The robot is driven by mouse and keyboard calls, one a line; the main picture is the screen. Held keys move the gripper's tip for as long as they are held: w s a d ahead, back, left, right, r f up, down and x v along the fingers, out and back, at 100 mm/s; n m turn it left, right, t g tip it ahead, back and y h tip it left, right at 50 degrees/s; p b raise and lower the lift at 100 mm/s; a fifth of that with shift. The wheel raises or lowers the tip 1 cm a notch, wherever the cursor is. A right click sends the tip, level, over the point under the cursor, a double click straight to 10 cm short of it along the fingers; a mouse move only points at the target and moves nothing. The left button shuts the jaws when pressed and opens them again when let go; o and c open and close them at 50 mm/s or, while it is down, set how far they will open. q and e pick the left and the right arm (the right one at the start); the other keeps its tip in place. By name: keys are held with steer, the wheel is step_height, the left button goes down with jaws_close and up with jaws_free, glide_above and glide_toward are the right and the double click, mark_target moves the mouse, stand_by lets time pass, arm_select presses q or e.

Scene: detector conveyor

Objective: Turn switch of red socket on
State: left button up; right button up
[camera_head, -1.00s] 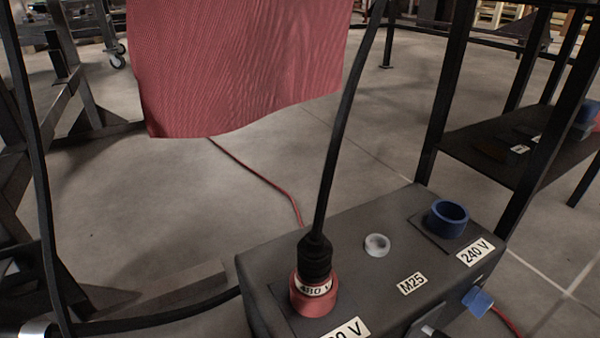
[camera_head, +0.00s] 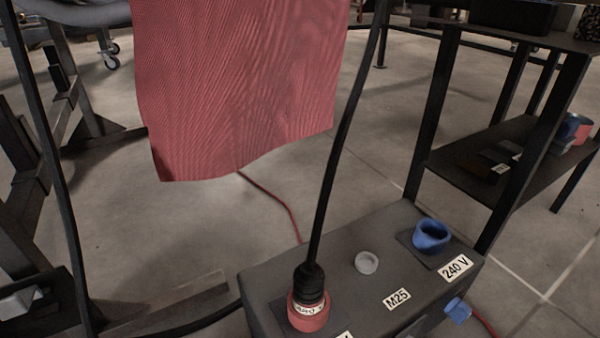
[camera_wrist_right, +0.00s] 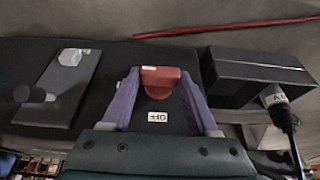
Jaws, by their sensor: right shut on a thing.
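The red socket (camera_head: 308,314), with a black plug in it, is on top of the dark grey box (camera_head: 345,270) at the bottom of the head view. In the right wrist view, a red switch (camera_wrist_right: 158,82) stands out of a dark panel above a small white label, hard to read. My right gripper (camera_wrist_right: 157,86) has its two purple fingers on either side of the red switch and is shut on it. The gripper does not show in the head view, where the box front is mostly cut off. My left gripper is not in view.
The box top also carries a blue socket (camera_head: 431,238), a whitish round cap (camera_head: 366,262) and labels. A thick black cable (camera_head: 340,130) rises from the plug. A red cloth-like sheet (camera_head: 240,90) hangs behind. A dark shelf (camera_head: 485,160) stands at right.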

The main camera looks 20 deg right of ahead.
stand_by(0.3)
steer(key=o, duration=1.4)
steer(key=p+v, duration=0.9)
steer(key=v, duration=0.1)
steer(key=shift+d, duration=0.1)
